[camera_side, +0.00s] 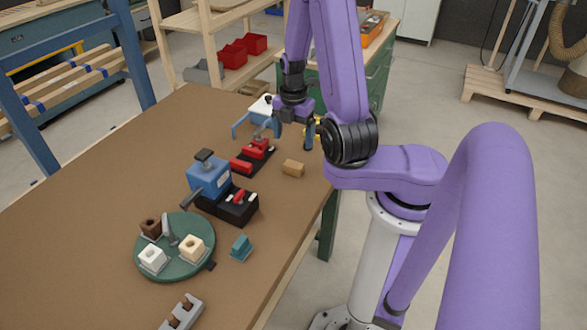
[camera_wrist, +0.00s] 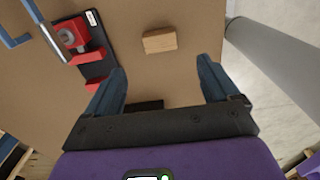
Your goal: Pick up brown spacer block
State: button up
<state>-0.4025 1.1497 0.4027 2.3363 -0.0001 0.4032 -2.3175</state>
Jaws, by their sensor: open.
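A small light-brown wooden block (camera_side: 293,168), which looks like the spacer block, lies flat on the brown table near its right edge. In the wrist view, the block (camera_wrist: 159,41) lies ahead of my fingertips, roughly centred between them and apart from both. My gripper (camera_side: 294,133) is open, empty and above the table, beyond the block in the side view. Both fingers of my gripper (camera_wrist: 161,76) show in the wrist view with bare table between them. Nothing hides the block in either view.
A red clamp fixture on a black base (camera_side: 254,153) stands left of the block. A blue vise (camera_side: 208,178) and a green round plate (camera_side: 176,270) with several small blocks stand nearer. A teal piece (camera_side: 241,248) lies beside the plate. The table around the wooden block is clear.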

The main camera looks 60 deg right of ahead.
aim_at(293, 164)
jog(key=shift+f, duration=5.5)
jog(key=c, duration=1.1)
jog(key=shift+c, duration=0.2)
jog(key=shift+r, duration=0.1)
